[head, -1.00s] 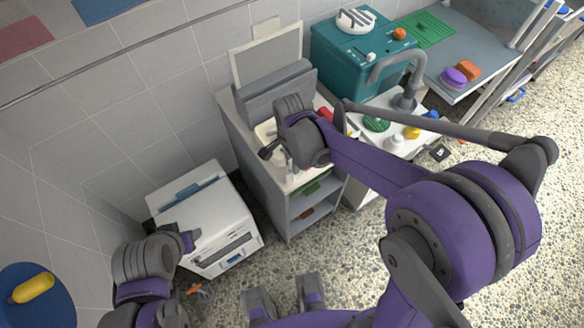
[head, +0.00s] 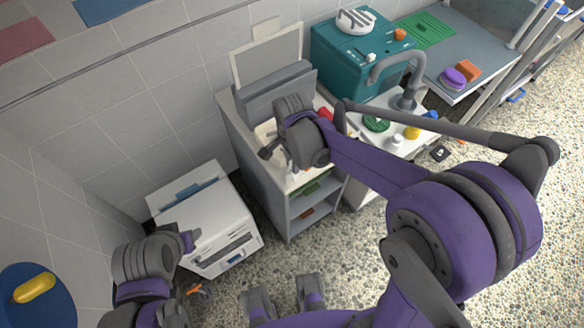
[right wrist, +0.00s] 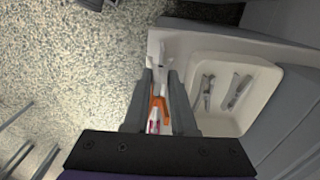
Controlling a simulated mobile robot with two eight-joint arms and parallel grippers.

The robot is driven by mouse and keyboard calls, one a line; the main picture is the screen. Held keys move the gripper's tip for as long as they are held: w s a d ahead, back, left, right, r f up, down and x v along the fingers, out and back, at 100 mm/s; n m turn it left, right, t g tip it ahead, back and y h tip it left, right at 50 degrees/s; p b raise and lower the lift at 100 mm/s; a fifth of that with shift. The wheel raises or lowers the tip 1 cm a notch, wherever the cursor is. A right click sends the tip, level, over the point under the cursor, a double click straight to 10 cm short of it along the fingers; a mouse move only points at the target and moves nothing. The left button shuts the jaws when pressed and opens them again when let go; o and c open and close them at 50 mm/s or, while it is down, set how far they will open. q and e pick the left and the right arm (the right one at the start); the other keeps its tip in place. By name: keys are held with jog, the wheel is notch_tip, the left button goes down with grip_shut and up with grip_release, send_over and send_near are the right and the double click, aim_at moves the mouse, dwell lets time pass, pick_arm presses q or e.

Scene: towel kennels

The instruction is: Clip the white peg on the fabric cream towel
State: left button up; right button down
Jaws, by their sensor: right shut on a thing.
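My right gripper (right wrist: 160,76) is shut on a slim white thing, which looks like the white peg (right wrist: 160,84), beside a cream tray (right wrist: 248,65). In the head view the right gripper (head: 277,161) is over the front of the grey cabinet's top, and the peg is too small to make out there. I cannot pick out the fabric cream towel in either view.
An orange thing (right wrist: 160,103) and a white-and-red thing (right wrist: 153,122) show between the right fingers. A white box-like kennel (head: 205,215) stands on the floor left of the cabinet (head: 238,150). A sink counter (head: 400,140) and a teal box (head: 340,62) are to the right.

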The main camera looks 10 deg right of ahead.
jog(key=shift+r+p, duration=2.1)
jog(key=shift+r, duration=1.55)
pick_arm(q)
jog(key=r, duration=0.1)
jog(key=w+r, duration=0.1)
jog(key=r, duration=0.3)
jog(key=shift+w+r, duration=0.1)
jog(key=shift+w, duration=0.15)
